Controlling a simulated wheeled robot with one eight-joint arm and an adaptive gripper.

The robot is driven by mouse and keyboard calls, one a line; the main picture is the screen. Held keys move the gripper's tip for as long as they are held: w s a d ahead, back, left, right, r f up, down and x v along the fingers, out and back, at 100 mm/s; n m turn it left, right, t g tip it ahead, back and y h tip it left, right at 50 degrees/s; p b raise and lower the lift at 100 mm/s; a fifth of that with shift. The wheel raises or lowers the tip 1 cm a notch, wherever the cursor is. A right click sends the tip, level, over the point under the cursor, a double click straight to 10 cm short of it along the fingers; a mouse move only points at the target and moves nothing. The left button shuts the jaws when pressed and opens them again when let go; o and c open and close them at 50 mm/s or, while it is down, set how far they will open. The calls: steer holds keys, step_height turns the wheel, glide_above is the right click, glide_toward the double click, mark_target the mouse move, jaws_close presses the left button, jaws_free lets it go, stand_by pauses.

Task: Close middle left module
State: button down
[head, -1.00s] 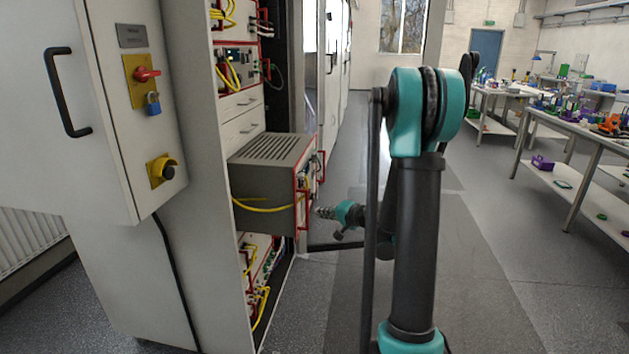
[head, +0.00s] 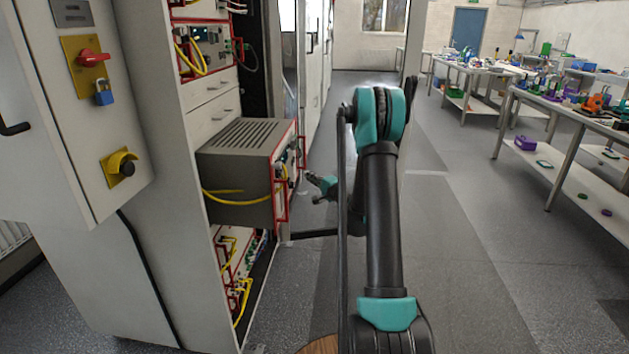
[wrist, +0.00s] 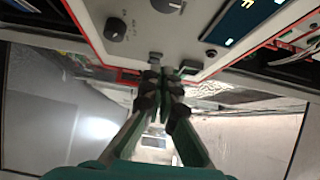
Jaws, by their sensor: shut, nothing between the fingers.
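The middle left module (head: 235,165) is a grey vented box with a red-edged front. It sticks well out of the rack in the head view, with a yellow cable along its side. My gripper (head: 308,178) is just right of the module's front, at about mid height. In the wrist view, a panel (wrist: 135,30) with black knobs, a display and a red edge fills the top. My gripper's fingers (wrist: 160,80) are together at the panel's lower edge and hold nothing. I cannot tell whether they touch the panel.
Another module (head: 205,48) sits above, over closed drawers (head: 212,105). Cabled modules (head: 235,265) are below. Workbenches (head: 565,115) stand at right. The floor between is clear.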

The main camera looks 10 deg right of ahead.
mark_target(288, 168)
steer(key=w+a, duration=0.4)
steer(key=shift+w+a, duration=0.25)
steer(key=shift+a, duration=0.15)
steer(key=shift+w+a, duration=0.15)
steer(key=shift+a, duration=0.3)
steer(key=shift+a, duration=0.1)
steer(key=w+a, duration=0.4)
steer(key=a, duration=0.9)
steer(key=w+a, duration=0.4)
steer(key=a, duration=0.9)
steer(key=shift+w, duration=0.15)
